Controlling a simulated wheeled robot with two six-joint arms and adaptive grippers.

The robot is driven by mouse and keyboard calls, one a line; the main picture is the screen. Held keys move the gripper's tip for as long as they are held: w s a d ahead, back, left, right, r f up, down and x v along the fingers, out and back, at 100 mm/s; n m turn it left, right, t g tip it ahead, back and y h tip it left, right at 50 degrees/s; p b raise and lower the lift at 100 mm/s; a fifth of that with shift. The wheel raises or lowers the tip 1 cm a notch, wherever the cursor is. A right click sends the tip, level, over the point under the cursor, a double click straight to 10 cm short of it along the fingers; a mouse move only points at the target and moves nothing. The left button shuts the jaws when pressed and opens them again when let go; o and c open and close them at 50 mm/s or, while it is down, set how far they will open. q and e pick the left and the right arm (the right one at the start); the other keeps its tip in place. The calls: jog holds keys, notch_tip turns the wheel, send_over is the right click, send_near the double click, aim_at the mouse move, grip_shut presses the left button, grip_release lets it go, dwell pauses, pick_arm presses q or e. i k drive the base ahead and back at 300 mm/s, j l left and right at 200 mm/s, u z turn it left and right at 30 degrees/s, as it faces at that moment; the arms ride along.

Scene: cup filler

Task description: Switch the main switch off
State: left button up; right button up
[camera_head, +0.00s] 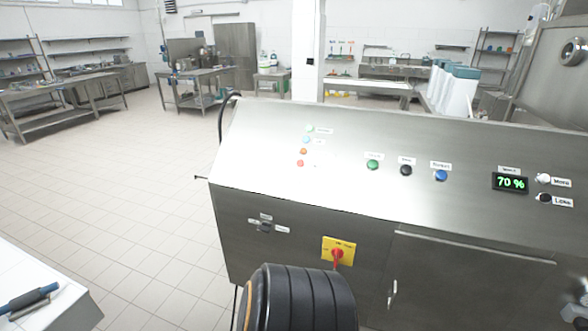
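The main switch is a red rotary knob (337,256) on a yellow square plate (330,244), on the front face of the steel machine cabinet. The red handle looks roughly upright. Small lettering on the plate is too small to read surely. A large black ribbed rounded shape, apparently part of my own arm, rises from the bottom edge just below the switch and comes close to the handle's lower end in the picture. No fingertips of my left or right gripper can be made out.
The sloped panel (330,185) carries coloured lamps, green, black and blue buttons, and a display (510,182) reading 70 %. A white table (40,275) stands lower left. The tiled floor at left is clear.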

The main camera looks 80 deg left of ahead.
aim_at(337, 252)
jog(key=u, duration=2.5)
